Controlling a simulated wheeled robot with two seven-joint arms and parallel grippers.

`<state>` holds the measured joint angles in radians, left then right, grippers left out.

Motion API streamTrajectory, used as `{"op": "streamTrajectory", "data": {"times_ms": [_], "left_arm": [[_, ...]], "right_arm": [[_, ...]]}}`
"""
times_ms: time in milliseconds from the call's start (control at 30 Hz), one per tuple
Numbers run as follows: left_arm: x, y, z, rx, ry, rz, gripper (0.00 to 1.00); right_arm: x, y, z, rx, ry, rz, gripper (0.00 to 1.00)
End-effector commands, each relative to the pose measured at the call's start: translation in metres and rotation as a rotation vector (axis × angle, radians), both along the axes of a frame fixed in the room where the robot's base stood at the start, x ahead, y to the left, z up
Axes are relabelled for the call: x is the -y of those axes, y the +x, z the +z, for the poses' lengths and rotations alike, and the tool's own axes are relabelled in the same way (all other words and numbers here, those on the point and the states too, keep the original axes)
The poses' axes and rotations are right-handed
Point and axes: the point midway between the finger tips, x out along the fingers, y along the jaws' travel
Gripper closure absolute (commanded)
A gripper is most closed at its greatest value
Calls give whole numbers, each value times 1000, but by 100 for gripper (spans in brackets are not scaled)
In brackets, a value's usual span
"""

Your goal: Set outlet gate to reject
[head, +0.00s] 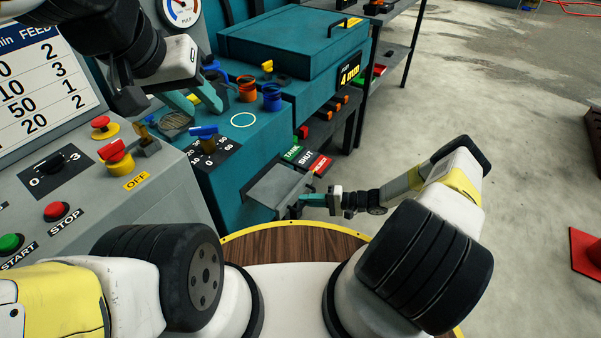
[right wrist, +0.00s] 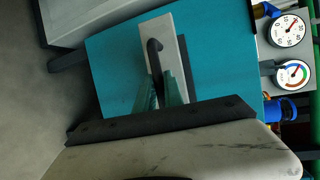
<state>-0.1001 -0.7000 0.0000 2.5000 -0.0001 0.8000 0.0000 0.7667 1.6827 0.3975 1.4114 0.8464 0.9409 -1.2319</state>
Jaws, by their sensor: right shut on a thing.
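The outlet gate is a grey plate (head: 275,188) low on the teal machine's side. Its labels are a green TANK (head: 291,154), a black SHUT (head: 306,158) and a red REJECT (head: 320,166). My right gripper (head: 298,202) is at the plate's lower right side. In the right wrist view the fingers (right wrist: 162,90) are shut around the lower part of a dark hooked handle (right wrist: 154,52) in front of a pale plate (right wrist: 166,28). The gate's exact setting is not clear. My left gripper (head: 203,104) is open above the teal machine, near its knobs.
A grey control panel (head: 125,215) with red and green buttons stands at left. A blue-handled dial (head: 206,145) and orange and blue fittings (head: 247,90) sit on the teal machine. A rack stands behind.

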Motion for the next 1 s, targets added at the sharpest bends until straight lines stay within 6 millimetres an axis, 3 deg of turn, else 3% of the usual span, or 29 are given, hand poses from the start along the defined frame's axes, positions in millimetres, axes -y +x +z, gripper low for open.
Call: {"op": "streamTrajectory", "data": {"times_ms": [133,167,233,267,633,1000], "left_arm": [[0,0,0,0,0,0,64],[0,0,0,0,0,0,64],[0,0,0,0,0,0,64],[0,0,0,0,0,0,64],[0,0,0,0,0,0,64],[0,0,0,0,0,0,64]], "right_arm": [[4,-2,-2,-2,-5,1,100],[4,-2,-2,-2,-6,0,82],[4,-2,-2,-2,-5,1,68],[3,-2,-2,-2,-5,1,66],[8,-2,0,-1,-2,-1,66],[65,-15,10,-1,-4,-3,66]]}}
